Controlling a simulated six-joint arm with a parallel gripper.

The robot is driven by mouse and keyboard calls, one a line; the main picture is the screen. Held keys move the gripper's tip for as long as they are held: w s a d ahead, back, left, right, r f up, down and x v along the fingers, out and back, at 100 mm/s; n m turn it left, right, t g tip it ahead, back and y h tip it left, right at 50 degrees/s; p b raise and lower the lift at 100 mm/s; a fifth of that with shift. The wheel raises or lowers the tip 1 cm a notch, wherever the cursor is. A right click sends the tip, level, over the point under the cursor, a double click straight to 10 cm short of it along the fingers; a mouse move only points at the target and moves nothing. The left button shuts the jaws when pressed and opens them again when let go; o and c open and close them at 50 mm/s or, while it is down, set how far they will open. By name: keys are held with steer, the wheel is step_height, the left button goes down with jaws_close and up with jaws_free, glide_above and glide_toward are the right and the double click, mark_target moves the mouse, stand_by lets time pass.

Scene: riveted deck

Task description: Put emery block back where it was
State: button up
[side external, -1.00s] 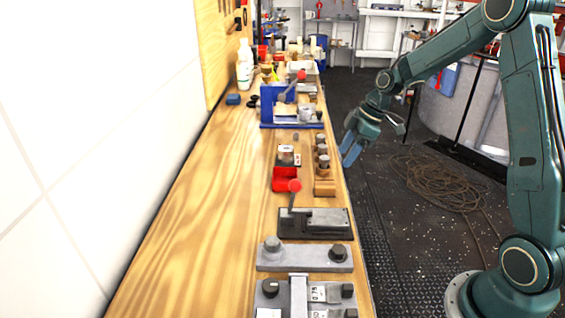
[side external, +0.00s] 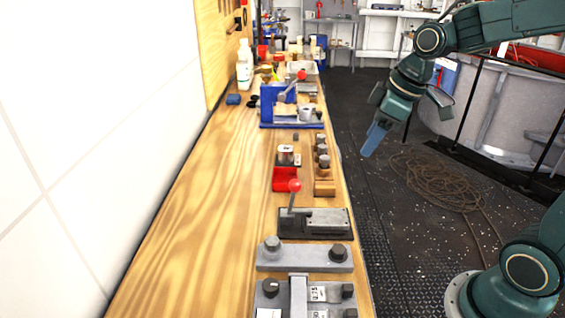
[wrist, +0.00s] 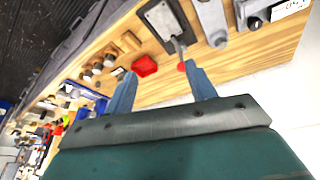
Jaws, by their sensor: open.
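My gripper (side external: 376,139) is open and empty, over the dark floor to the right of the bench in the side view. Its two blue fingers are spread apart in the wrist view (wrist: 160,72), with nothing between them. I cannot tell for sure which thing is the emery block. A red tray (side external: 286,180) sits nearer, also seen in the wrist view (wrist: 144,66).
The wooden bench (side external: 205,195) has a broad clear strip along its left side. A blue fixture (side external: 291,106) stands farther back. A wooden rack (side external: 324,187) with several cylinders lines the right edge. A dark clamp plate (side external: 315,223) and grey fixtures (side external: 305,258) stand nearer.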

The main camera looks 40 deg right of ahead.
steer(key=s+a+r+m+t, duration=0.1)
steer(key=s+m, duration=0.1)
steer(key=s, duration=0.5)
steer(key=s+a+r+m+h, duration=0.1)
steer(key=s+a+m, duration=0.1)
steer(key=s, duration=0.5)
steer(key=shift+s+a+m+t, duration=0.25)
steer(key=shift+s+m+t, duration=0.15)
